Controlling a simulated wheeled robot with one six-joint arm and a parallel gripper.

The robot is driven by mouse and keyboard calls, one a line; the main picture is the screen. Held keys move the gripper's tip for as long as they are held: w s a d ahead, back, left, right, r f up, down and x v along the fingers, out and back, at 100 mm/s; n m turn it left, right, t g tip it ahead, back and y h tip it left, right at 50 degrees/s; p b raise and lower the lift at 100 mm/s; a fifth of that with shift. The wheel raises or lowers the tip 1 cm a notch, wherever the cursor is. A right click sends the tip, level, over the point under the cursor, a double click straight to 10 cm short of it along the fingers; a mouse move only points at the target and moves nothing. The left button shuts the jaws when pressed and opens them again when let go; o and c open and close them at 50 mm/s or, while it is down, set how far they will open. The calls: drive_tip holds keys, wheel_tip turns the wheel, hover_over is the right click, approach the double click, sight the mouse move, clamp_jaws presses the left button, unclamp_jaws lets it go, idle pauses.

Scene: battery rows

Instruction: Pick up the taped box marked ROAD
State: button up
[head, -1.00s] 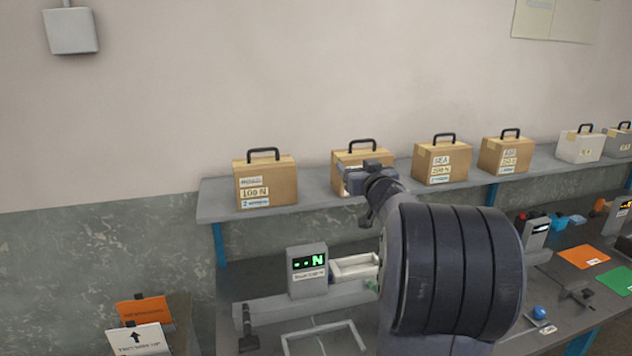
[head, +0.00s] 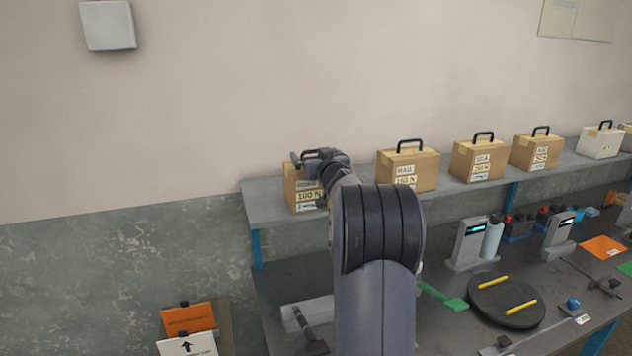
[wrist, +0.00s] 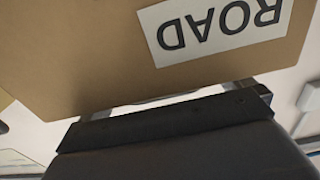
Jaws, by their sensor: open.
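The taped box marked ROAD (head: 291,192) is the leftmost brown box on the shelf in the head view, with 100 N on a label below. My gripper (head: 308,160) is at its top, by the dark handle, which the gripper and wrist partly hide. In the wrist view, the box face (wrist: 90,55) fills the top, its ROAD label upside down. My gripper (wrist: 178,100) shows there as a dark bar with a finger at each end, close to the box. The jaws are open; whether they surround the handle is hidden.
On the shelf (head: 262,205), more handled boxes stand to the right, nearest the RAIL box (head: 410,172). Below, the bench holds a black round plate (head: 505,300) with yellow sticks and a grey display unit (head: 468,243).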

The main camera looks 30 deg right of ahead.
drive_tip(key=shift+c, duration=0.6)
drive_tip(key=c, duration=1.8)
drive_tip(key=shift+r, duration=0.3)
